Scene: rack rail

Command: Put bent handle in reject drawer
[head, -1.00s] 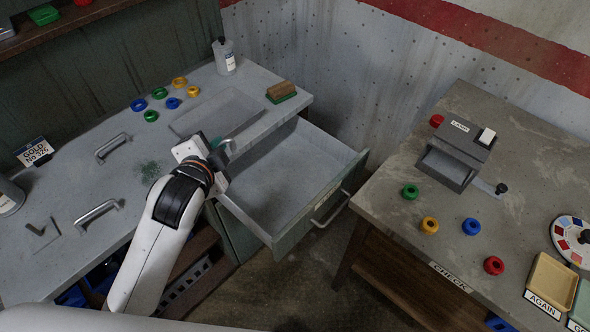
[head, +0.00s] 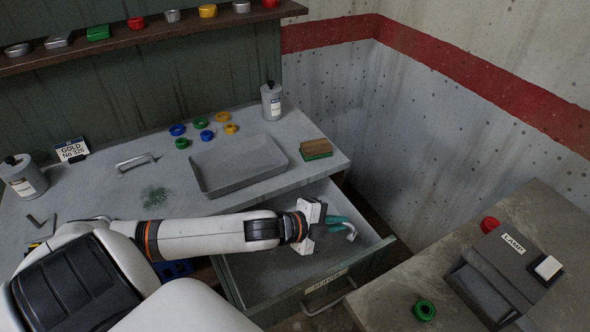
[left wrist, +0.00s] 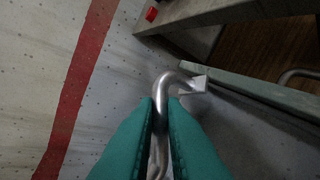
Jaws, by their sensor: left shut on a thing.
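My left gripper (head: 337,223) reaches over the open reject drawer (head: 265,268), near its right side. Its teal fingers are shut on the bent handle (head: 351,234), a metal rod whose curved end sticks out past the fingertips. In the left wrist view the bent handle (left wrist: 170,80) runs between the two fingers (left wrist: 160,108), and its hooked end with a flat foot points right. The handle looks held above the drawer floor; the exact height is hard to tell. The drawer's front carries a label and a pull. My right gripper is not in view.
A straight handle (head: 137,162) lies on the bench; another is mostly hidden behind my arm. A shallow grey tray (head: 240,166), coloured rings and a brush (head: 316,149) are behind the drawer. The side table (head: 385,302) with a lamp box (head: 500,270) stands to the right.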

